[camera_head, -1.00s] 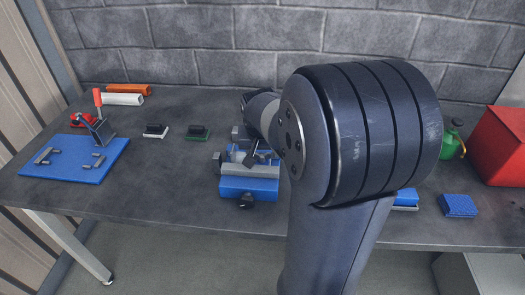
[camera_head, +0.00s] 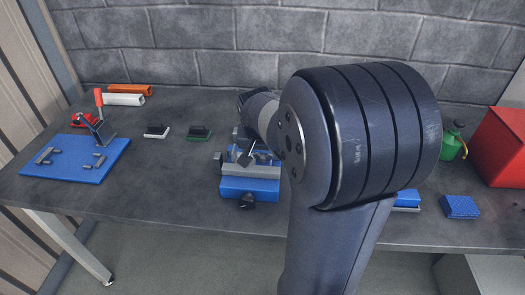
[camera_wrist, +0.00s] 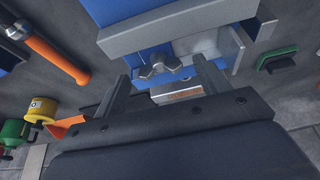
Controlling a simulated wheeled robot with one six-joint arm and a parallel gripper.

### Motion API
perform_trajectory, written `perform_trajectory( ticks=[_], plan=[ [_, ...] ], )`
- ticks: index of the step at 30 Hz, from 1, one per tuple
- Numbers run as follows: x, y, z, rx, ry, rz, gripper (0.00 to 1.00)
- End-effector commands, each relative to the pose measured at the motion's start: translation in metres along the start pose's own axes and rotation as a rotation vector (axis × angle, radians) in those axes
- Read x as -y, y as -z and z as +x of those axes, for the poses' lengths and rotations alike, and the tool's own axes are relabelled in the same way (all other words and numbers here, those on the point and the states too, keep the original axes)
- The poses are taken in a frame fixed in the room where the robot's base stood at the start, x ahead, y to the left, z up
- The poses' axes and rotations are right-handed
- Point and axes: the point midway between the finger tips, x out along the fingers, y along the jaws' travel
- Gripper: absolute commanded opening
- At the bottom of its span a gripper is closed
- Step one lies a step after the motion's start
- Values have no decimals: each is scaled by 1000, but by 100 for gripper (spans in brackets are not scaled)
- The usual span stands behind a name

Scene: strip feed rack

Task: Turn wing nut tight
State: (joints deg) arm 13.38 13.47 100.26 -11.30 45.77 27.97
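The grey wing nut (camera_wrist: 160,66) shows in the wrist view on the near side of a blue and grey fixture (camera_wrist: 170,35), which also stands mid-table in the head view (camera_head: 250,188). My gripper (camera_wrist: 161,72) is open. One finger is at each side of the wing nut in the picture, with visible gaps; I cannot tell the depth between tips and nut. A grey block with an orange marking (camera_wrist: 178,93) shows between the fingers, nearer my palm. In the head view my arm hides most of the gripper and I cannot make out the wing nut.
An orange-handled tool (camera_wrist: 55,58) and a yellow container (camera_wrist: 41,109) lie left. In the head view, a blue board (camera_head: 75,160) is at left and a red box (camera_head: 502,145) at right.

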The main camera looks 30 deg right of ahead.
Motion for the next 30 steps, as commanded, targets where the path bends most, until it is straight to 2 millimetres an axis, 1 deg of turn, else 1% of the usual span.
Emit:
perform_trajectory(
  ticks=[7, 11, 14, 21, 24, 27, 30],
  plan=[
    [0, 0, 0, 0, 0, 0, 73],
    [0, 1, -8, -3, 1, 0, 73],
    [0, 1, -24, -6, 2, 0, 73],
    [1, 1, -73, -5, 3, 0, 73],
    [0, 1, -89, -4, 2, 0, 73],
    [0, 1, -101, -3, 2, 0, 73],
    [0, 0, -106, -1, 1, 0, 73]
  ],
)
